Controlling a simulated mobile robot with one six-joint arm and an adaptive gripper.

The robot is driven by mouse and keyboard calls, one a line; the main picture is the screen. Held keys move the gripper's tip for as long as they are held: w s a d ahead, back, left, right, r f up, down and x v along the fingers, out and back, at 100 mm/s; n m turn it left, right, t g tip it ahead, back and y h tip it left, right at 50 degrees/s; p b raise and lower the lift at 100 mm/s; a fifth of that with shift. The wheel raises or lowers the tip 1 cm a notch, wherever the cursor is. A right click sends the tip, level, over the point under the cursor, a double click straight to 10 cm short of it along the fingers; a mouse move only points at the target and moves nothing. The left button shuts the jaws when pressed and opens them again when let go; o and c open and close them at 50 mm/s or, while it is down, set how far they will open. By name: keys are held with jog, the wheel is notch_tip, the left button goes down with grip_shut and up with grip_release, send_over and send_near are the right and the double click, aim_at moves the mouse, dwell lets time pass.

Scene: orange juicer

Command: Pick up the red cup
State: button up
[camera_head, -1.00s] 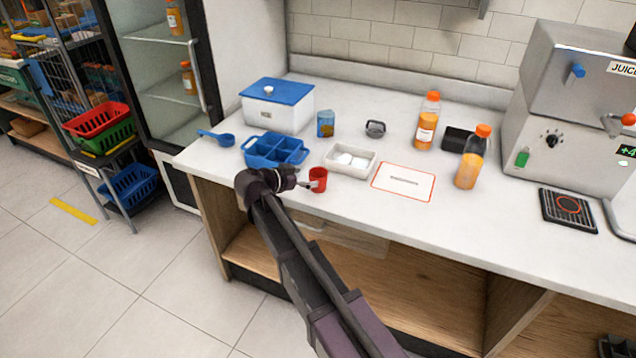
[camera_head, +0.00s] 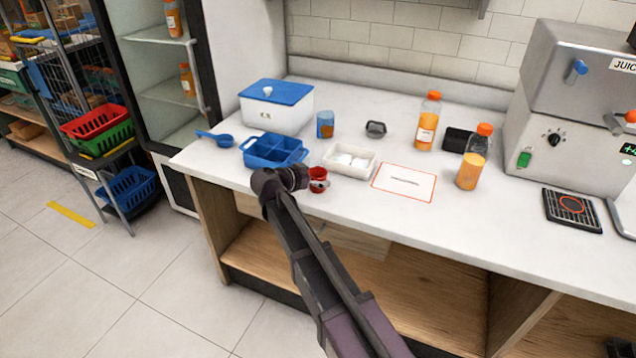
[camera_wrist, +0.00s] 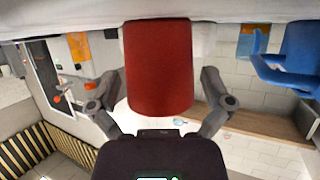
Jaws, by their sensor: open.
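The red cup (camera_head: 318,174) stands upright on the white counter near its front edge, between the blue divided caddy and the white tray. My gripper (camera_head: 319,184) is at the cup, coming from the front left, and hides part of it. In the wrist view the red cup (camera_wrist: 160,68) fills the upper middle, between the two fingers of my gripper (camera_wrist: 160,95). The fingers are spread, one on each side of the cup, with visible gaps beside its lower part.
The blue caddy (camera_head: 262,155) is close on the left and the white tray (camera_head: 331,163) close behind right. A red-outlined card (camera_head: 404,181) lies further right. Two juice bottles, the nearer (camera_head: 470,165), and the juicer (camera_head: 575,105) stand on the right. The counter's front strip is clear.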

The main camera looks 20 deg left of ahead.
jog(key=shift+c, duration=0.2)
jog(key=c, duration=0.6)
jog(key=shift+c, duration=0.2)
jog(key=shift+r, duration=0.15)
notch_tip(320, 180, up, 3)
jog(key=p, duration=0.3)
jog(key=shift+r+p, duration=0.2)
jog(key=shift+p, duration=0.15)
jog(key=s+a, duration=0.4)
jog(key=s, duration=0.3)
jog(key=s+a+r+p, duration=0.1)
jog(key=s+a, duration=0.3)
jog(key=s, duration=0.3)
jog(key=shift+r, duration=0.15)
jog(key=shift+r, duration=0.1)
notch_tip(320, 180, up, 13)
jog(key=p, duration=1.3)
jog(key=shift+p, duration=0.3)
